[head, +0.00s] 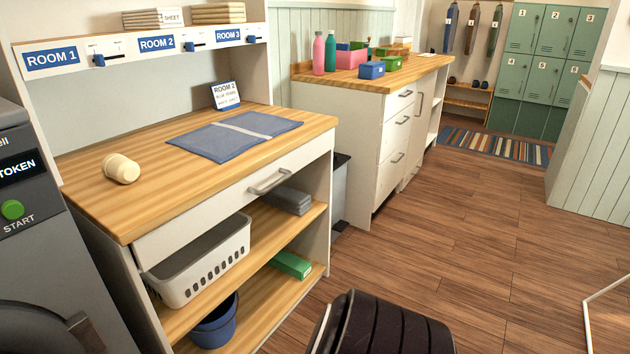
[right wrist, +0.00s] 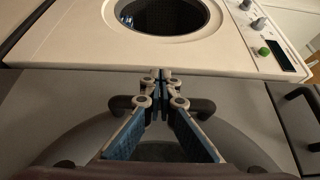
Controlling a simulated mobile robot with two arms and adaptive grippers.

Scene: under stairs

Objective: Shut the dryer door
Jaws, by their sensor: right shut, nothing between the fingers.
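In the right wrist view, a white machine front (right wrist: 85,40) has a round dark opening (right wrist: 165,15) with a perforated drum inside and something blue at its left. No door covers the part of the opening that shows. My right gripper (right wrist: 160,76) is shut and empty, its fingertips in front of the lower edge of the white front. Whether they touch it I cannot tell. A grey curved shape (right wrist: 70,150) lies behind the gripper; I cannot tell if it is a door. My left gripper is not in view.
In the head view, a grey machine (head: 40,240) with a token display and green start button stands at the left edge. A wooden-topped counter (head: 90,205) with a cup, blue mat and shelves is beside it.

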